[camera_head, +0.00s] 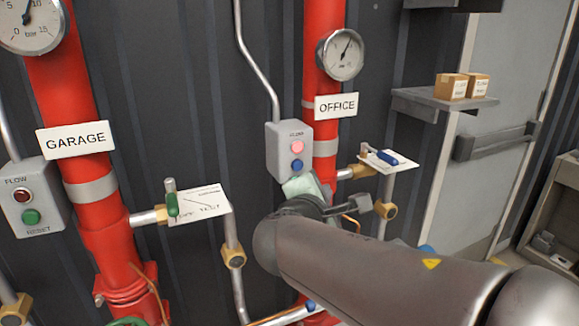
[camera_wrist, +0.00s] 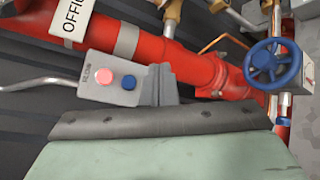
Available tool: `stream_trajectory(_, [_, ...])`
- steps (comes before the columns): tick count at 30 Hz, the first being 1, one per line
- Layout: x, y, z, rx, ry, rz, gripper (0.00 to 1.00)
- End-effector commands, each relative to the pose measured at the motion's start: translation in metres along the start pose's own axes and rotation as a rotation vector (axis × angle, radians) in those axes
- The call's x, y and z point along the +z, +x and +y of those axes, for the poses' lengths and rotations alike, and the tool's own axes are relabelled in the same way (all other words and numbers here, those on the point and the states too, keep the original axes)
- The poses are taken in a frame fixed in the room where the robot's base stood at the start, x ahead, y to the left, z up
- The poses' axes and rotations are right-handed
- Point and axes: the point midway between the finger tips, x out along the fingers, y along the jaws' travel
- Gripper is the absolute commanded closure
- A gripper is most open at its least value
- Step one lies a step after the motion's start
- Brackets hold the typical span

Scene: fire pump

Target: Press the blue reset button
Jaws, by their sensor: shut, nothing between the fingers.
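The blue reset button (camera_head: 297,165) is on the grey FLOW box (camera_head: 277,150) fixed beside the red pipe marked OFFICE. A lit pinkish-red lamp (camera_head: 297,146) is just above it. In the wrist view the blue button (camera_wrist: 129,82) and the red lamp (camera_wrist: 104,76) are both in clear sight. My gripper (camera_wrist: 163,84) is shut and empty, its fingers just to the right of the blue button there. In the head view my gripper (camera_head: 308,186) is just below the box, partly hidden by my wrist. I cannot tell the gap between fingertips and button.
A second box (camera_head: 35,197) with a dark red lamp and a green button is at left by the GARAGE pipe (camera_head: 95,220). A blue-handled valve (camera_head: 387,158) with a card is right of the OFFICE pipe. A blue handwheel (camera_wrist: 273,63) shows in the wrist view.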

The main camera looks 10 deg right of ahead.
Motion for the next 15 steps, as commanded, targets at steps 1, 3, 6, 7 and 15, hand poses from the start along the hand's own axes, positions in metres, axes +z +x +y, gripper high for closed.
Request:
stream_trajectory(1, [0.000,0.000,0.000,-0.001,0.000,0.000,1.00])
stream_trajectory(3, [0.000,0.000,0.000,-0.001,0.001,0.000,1.00])
stream_trajectory(6, [-0.001,0.002,0.001,-0.002,0.000,0.000,1.00])
stream_trajectory(7, [-0.002,0.003,0.002,-0.002,0.000,0.000,1.00])
stream_trajectory(15, [-0.017,0.025,0.018,-0.004,-0.001,0.000,1.00])
